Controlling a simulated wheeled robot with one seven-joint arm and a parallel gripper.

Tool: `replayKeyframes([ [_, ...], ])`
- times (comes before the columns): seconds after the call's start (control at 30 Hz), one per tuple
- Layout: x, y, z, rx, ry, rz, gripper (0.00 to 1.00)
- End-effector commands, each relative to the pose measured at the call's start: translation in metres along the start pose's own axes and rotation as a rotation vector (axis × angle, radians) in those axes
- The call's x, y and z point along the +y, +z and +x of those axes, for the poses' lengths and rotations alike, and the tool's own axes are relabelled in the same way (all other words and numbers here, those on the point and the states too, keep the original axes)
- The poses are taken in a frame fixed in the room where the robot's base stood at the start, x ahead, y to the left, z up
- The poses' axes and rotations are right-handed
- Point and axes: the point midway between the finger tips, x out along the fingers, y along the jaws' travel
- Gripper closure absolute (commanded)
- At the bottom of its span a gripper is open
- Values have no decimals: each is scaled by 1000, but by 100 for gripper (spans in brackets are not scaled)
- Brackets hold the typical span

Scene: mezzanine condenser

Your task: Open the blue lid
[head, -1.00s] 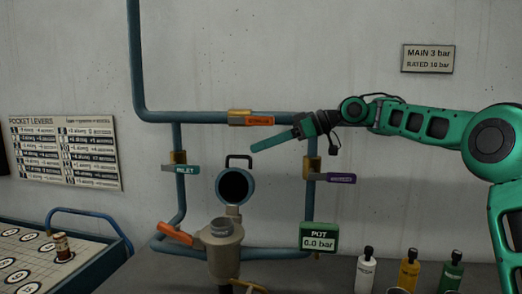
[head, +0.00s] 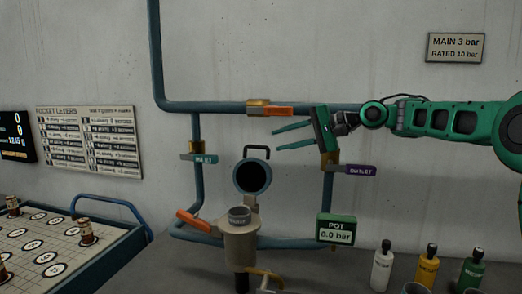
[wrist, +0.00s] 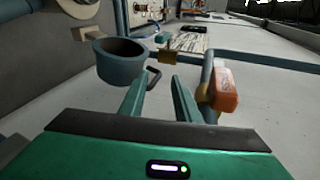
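The blue lid (head: 252,178) stands upright, swung up on its hinge above the beige pot (head: 241,240), with its dark hollow inside facing the head camera. Its dark loop handle (head: 256,150) is at the top. The pot's round mouth (head: 239,213) is uncovered. My gripper (head: 274,140) is open and empty, its two green fingers pointing left just right of the handle. In the wrist view the lid (wrist: 119,66) lies beyond the left fingertip, and its handle (wrist: 154,78) shows near the gap between the fingers (wrist: 158,80). I cannot tell whether they touch.
Blue pipes (head: 199,185) frame the pot, with an orange lever (head: 278,112), a teal inlet lever (head: 199,159) and a purple outlet lever (head: 360,170). A green gauge (head: 335,229) reads 0.0 bar. Bottles (head: 382,268) stand at right, a tray (head: 125,240) at left.

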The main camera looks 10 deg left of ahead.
Motion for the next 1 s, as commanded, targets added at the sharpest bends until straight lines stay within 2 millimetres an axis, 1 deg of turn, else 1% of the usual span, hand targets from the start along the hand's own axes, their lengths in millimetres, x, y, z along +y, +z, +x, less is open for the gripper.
replayKeyframes([
  [0.1,3,-9,0,33,-16,253,71],
  [0.2,5,-16,-1,56,-34,451,71],
  [0.3,7,-22,-2,73,-52,604,71],
  [0.4,8,-25,-3,82,-66,707,71],
  [0.57,9,-28,-1,88,-75,773,71],
  [0.67,9,-29,6,87,-75,778,71],
  [0.77,9,-30,20,85,-73,777,71],
  [1.0,7,-34,63,85,-74,775,71],
])
